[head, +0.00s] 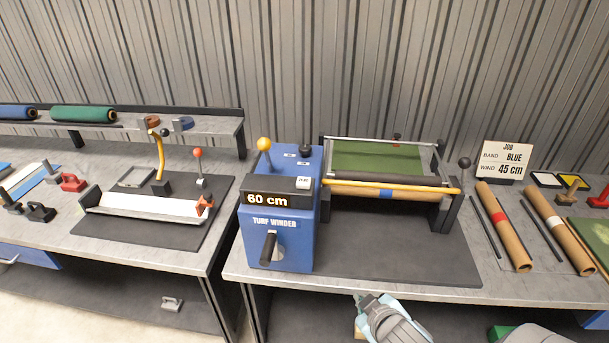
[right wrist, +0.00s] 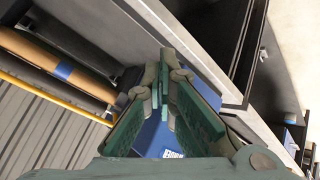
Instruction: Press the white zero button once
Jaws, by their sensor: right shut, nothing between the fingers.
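The blue turf winder (head: 280,238) stands on the middle table, its display (head: 268,199) reading "60 cm". The small white zero button (head: 303,182) is on its top, right of the display's upper edge. My right gripper (head: 366,300) is at the table's front edge, below and right of the winder in the picture, apart from the button. In the right wrist view my right gripper (right wrist: 164,88) is shut and empty, with part of the blue winder (right wrist: 150,135) behind its fingers. The button cannot be made out in that view. My left gripper is not in view.
A yellow-knobbed lever (head: 264,145) and a black knob (head: 306,150) rise by the winder's top. A yellow bar (head: 400,187) crosses the roller frame, with a blue-banded roll (head: 386,193) under it. A job card (head: 505,161) reads BLUE, 45 cm. The dark mat (head: 390,262) is clear.

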